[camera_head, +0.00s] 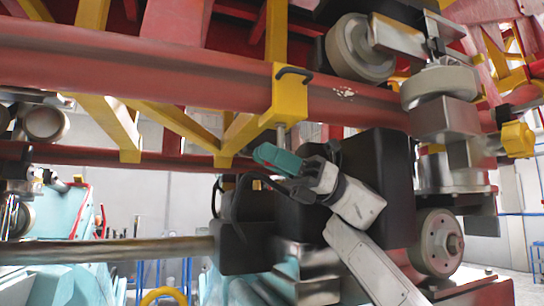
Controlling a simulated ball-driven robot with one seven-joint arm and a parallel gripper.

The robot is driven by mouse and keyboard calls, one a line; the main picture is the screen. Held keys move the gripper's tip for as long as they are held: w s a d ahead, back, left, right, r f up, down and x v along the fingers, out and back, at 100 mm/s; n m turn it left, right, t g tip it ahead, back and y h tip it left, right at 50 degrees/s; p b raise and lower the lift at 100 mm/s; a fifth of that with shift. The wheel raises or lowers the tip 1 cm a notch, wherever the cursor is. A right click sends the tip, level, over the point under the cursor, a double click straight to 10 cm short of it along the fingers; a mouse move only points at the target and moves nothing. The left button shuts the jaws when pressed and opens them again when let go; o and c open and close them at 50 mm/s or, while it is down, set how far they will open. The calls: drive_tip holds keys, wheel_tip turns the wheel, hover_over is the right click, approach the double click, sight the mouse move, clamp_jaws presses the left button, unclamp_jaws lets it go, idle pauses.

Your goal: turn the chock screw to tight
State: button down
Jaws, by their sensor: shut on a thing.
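A yellow chock block (289,95) with a black handle on top sits against the red rail beam. A thin grey metal screw shaft (282,136) comes down from its underside. My gripper (277,160) reaches in from the lower right, tilted, with a teal piece at its end just below the shaft. It is shut at the bottom of the shaft, on what seems to be the chock screw. The screw's lower end is hidden by the gripper, so its turn angle cannot be told.
A red beam (180,75) crosses above, with yellow struts (180,125) under it. Black housings (375,185) stand close behind my gripper. Grey wheels (360,48) hang at upper right, and another wheel (438,243) is at lower right. A horizontal metal shaft (100,250) runs at lower left.

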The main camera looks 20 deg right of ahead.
drive_tip(key=shift+r, duration=0.1)
drive_tip(key=c, duration=1.2)
unclamp_jaws()
drive_tip(key=shift+o, duration=0.2)
drive_tip(key=b+v, duration=0.2)
drive_tip(key=v, duration=0.9)
drive_tip(key=shift+b, duration=0.35)
